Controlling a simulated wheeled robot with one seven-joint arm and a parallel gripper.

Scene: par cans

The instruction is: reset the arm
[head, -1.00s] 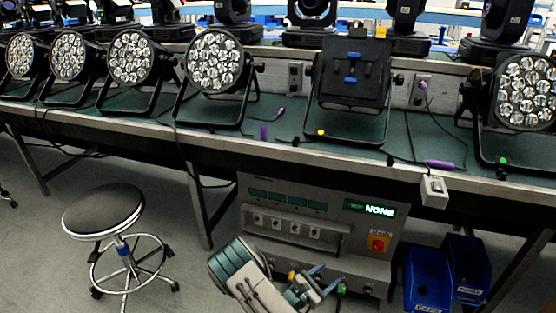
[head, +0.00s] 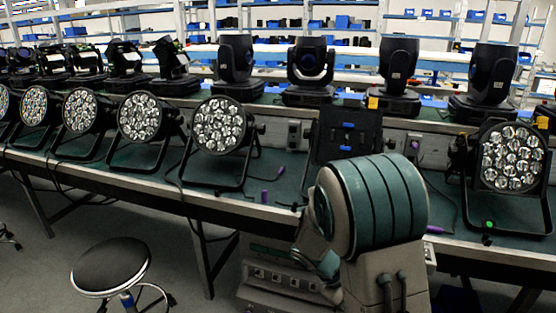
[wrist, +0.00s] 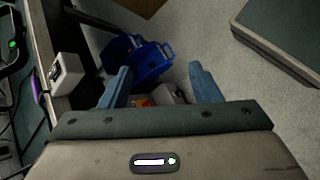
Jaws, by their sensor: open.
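My arm (head: 375,205) rises large in the head view, with its teal banded joint in front of the bench edge. It covers part of the dark panel-shaped unit and the control box below. My gripper (wrist: 160,76) shows in the wrist view with its two blue fingers spread apart. Nothing is between them. The fingers point toward the floor area by the blue bins (wrist: 150,63). I cannot make out the fingertips in the head view.
The green-topped bench (head: 225,198) carries par cans (head: 218,123), with moving-head lights (head: 310,62) behind. A control box (head: 280,275) sits under the bench. A round stool (head: 110,265) stands at front left. The floor beside the stool is open.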

